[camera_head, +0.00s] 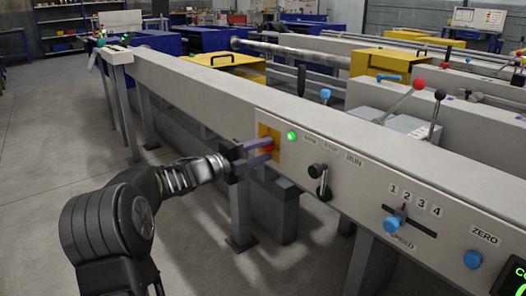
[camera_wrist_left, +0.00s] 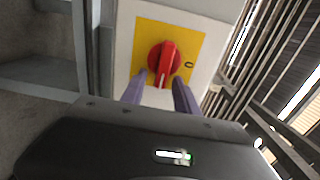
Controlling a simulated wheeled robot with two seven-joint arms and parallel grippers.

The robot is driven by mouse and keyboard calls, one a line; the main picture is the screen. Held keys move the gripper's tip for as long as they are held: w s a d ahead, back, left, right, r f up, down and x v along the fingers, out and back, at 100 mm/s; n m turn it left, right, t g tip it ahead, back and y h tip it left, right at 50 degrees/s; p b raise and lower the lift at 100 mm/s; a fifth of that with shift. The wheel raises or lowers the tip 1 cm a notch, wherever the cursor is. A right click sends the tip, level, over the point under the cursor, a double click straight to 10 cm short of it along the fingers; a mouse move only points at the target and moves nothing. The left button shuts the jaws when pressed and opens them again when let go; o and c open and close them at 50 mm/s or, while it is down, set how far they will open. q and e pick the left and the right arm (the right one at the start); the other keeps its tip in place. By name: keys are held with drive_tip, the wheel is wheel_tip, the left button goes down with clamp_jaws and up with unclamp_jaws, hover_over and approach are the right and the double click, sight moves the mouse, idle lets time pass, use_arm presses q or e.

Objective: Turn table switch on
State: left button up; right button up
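The table switch is a red rotary knob (camera_wrist_left: 163,62) on a yellow plate (camera_wrist_left: 140,42) in the left wrist view. Its lighter marked end points downward, and a dark mark is on the plate to its right. In the head view the yellow plate (camera_head: 275,133) is on the front panel, with the knob mostly hidden behind the fingers. My left gripper (camera_wrist_left: 158,82) is open, its two purple fingers apart just below and beside the lower end of the knob. In the head view my left gripper (camera_head: 270,152) reaches the plate from the left. I cannot tell whether the fingers touch the knob. My right gripper is not in view.
A lit green lamp (camera_head: 292,135) is right of the plate. Farther right on the panel (camera_head: 350,195) are a black lever (camera_head: 318,172), a slider marked 1 to 4 (camera_head: 402,212) and a blue ZERO knob (camera_head: 473,259). Grey legs (camera_head: 240,208) stand below; the floor at left is clear.

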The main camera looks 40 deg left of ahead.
use_arm(q)
drive_tip(key=p+v, duration=0.2)
drive_tip(key=v, duration=0.5)
drive_tip(key=shift+s, duration=0.4)
drive_tip(key=shift+a, duration=0.15)
